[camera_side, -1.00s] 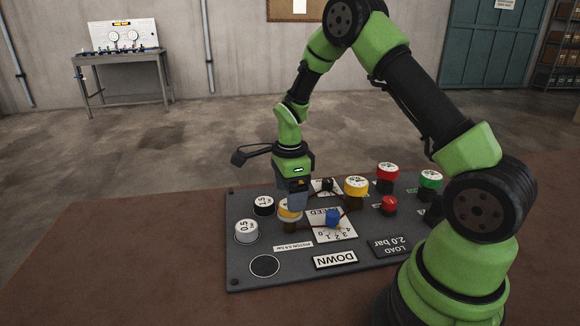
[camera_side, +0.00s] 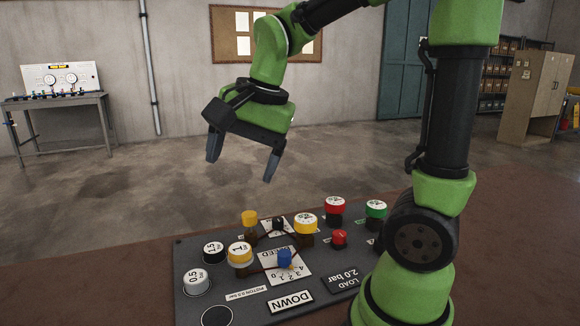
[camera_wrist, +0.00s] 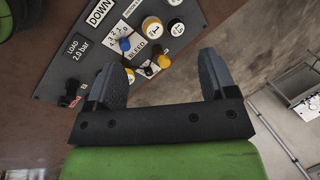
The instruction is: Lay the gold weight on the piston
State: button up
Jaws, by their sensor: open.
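The gold weight (camera_side: 239,250), a yellow disc with a white top marked 1, sits level on a short dark brown post, apparently the piston (camera_side: 240,269), beside the piston label. The post's top is hidden under the weight. In the wrist view the gold weight (camera_wrist: 151,26) shows from above, clear of the jaws. My gripper (camera_side: 241,168) is open and empty, high above the far side of the panel and apart from the weight. Its spread fingers also show in the wrist view (camera_wrist: 168,80).
The grey panel (camera_side: 190,308) carries a white 0.5 weight (camera_side: 196,279), a black 1.5 weight (camera_side: 213,251), an empty ring (camera_side: 217,316), a blue knob (camera_side: 284,258), a plain yellow knob (camera_side: 249,217), and taller yellow (camera_side: 305,222), red (camera_side: 335,206) and green (camera_side: 376,209) caps.

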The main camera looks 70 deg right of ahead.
jog(key=s+a+r+n+t, duration=0.1)
jog(key=s+a+n, duration=0.1)
jog(key=s+n, duration=0.3)
jog(key=s+a+n+t+y, duration=0.1)
jog(key=s+a+n+t, duration=0.1)
jog(key=s+n, duration=0.3)
jog(key=shift+a+r+n, duration=0.3)
jog(key=shift+a+r, duration=0.1)
jog(key=shift+a, duration=0.05)
